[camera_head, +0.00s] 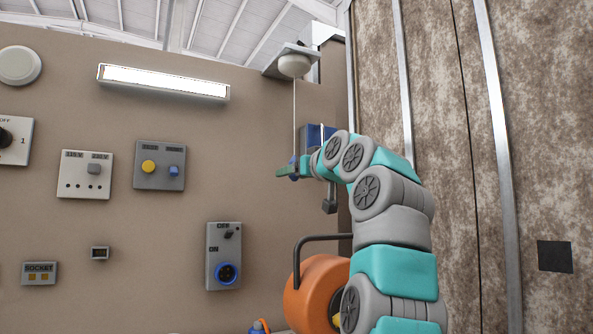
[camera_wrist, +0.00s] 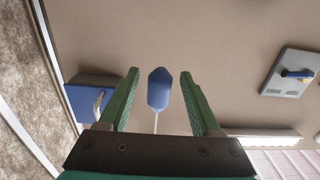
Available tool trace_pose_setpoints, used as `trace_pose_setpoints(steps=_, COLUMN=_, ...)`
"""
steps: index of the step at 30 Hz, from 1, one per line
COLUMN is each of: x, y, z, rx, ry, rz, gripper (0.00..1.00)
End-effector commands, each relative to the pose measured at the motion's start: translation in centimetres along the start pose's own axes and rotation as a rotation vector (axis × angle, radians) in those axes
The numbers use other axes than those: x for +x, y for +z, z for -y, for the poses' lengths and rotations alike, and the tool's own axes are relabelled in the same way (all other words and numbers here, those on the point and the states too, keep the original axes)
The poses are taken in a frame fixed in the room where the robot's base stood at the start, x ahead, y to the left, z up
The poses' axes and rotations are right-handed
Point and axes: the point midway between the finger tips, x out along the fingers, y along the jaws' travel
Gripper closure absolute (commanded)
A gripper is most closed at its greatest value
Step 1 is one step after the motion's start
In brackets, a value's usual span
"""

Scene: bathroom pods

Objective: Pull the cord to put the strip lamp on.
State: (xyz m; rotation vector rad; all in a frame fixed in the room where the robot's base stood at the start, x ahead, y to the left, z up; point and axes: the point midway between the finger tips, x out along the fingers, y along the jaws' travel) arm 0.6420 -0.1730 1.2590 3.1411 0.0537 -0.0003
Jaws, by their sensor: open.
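The pull cord (camera_head: 295,115) hangs straight down from a round white ceiling switch (camera_head: 294,66) on a bracket. A blue pull handle (camera_wrist: 158,92) is at its lower end. My gripper (camera_wrist: 160,75) is open, with its green fingers on either side of the handle and a visible gap on both sides. In the head view my gripper (camera_head: 286,172) is at the cord's lower end and partly hides the handle. The strip lamp (camera_head: 163,83) is on the wall at upper left, and its face is bright white, looking lit.
The wall holds a grey panel with yellow and blue buttons (camera_head: 160,165), a switched socket box (camera_head: 224,256) and a blue box (camera_head: 318,135) behind my wrist. An orange reel (camera_head: 318,290) stands below my arm. Brown mottled panels (camera_head: 540,120) stand at right.

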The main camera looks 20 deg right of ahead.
Motion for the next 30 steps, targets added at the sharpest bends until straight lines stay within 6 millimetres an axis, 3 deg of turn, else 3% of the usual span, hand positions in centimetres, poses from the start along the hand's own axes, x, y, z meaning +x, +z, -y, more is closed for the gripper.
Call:
trace_pose_setpoints(steps=17, x=-0.3, y=0.0, z=0.0, rx=0.000, ry=0.000, rz=-0.001, gripper=0.35)
trace_pose_setpoints(steps=30, x=-4.0, y=0.2, z=0.0, rx=0.000, ry=0.000, rz=0.001, gripper=0.35)
